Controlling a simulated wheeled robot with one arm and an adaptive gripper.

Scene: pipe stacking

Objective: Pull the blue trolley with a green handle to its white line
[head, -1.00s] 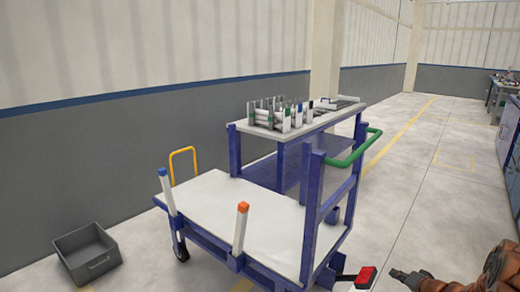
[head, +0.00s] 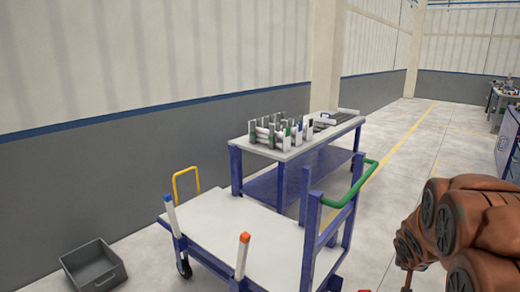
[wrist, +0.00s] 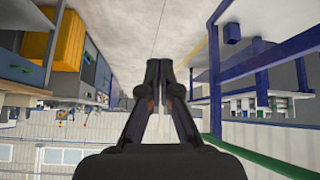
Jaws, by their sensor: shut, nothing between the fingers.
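The blue trolley (head: 310,240) stands in the lower middle of the head view, with a white flat deck (head: 225,225) and a green handle (head: 350,187) on its right end. In the wrist view, which looks upside down, the green handle (wrist: 255,158) crosses the lower right. My gripper (wrist: 158,65) is shut and empty, its fingertips together, to the left of the handle there. In the head view my arm is right of the handle, apart from it, with the gripper mostly below the frame. I cannot make out a white line on the floor.
A blue table (head: 290,150) with several pipe pieces in a rack stands behind the trolley. A grey bin (head: 93,267) lies at the lower left and a yellow hoop handle (head: 185,180) stands behind the deck. Open floor (head: 430,140) lies to the right.

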